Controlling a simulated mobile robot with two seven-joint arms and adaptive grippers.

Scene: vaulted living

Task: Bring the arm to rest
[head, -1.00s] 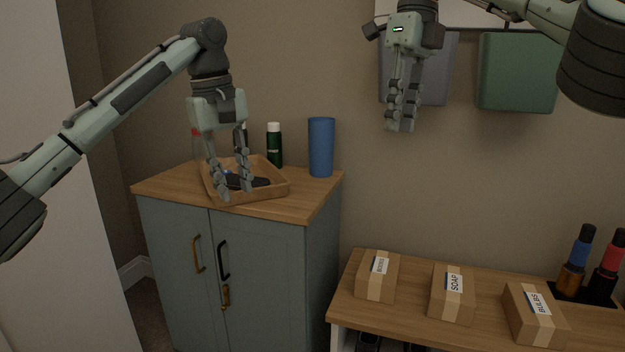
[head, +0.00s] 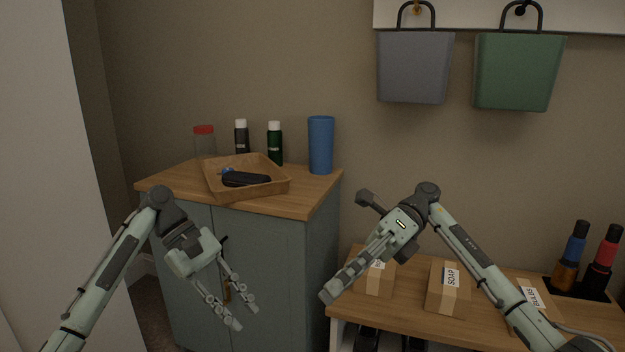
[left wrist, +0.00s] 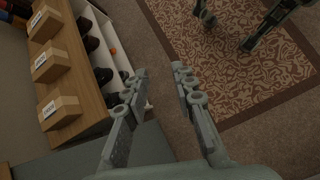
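My left gripper (head: 246,317) hangs in front of the grey-blue cabinet (head: 277,255), tilted down to the right. Its fingers are apart with nothing between them; they also show spread and empty in the left wrist view (left wrist: 162,85). My right gripper (head: 328,294) is over the front left of the low bench, pointing down to the left. Its fingers look close together and hold nothing that I can see. Both grippers are clear of the wooden tray (head: 272,188) on the cabinet top, which holds a dark case (head: 245,179) and a small blue thing.
A blue cylinder (head: 320,145), two dark bottles and a red-lidded jar stand behind the tray. The bench (head: 408,305) carries cartons, one marked SOAP (head: 448,290), and two bottles. My right arm passes in front of the cartons. A patterned rug (left wrist: 235,60) lies on the floor.

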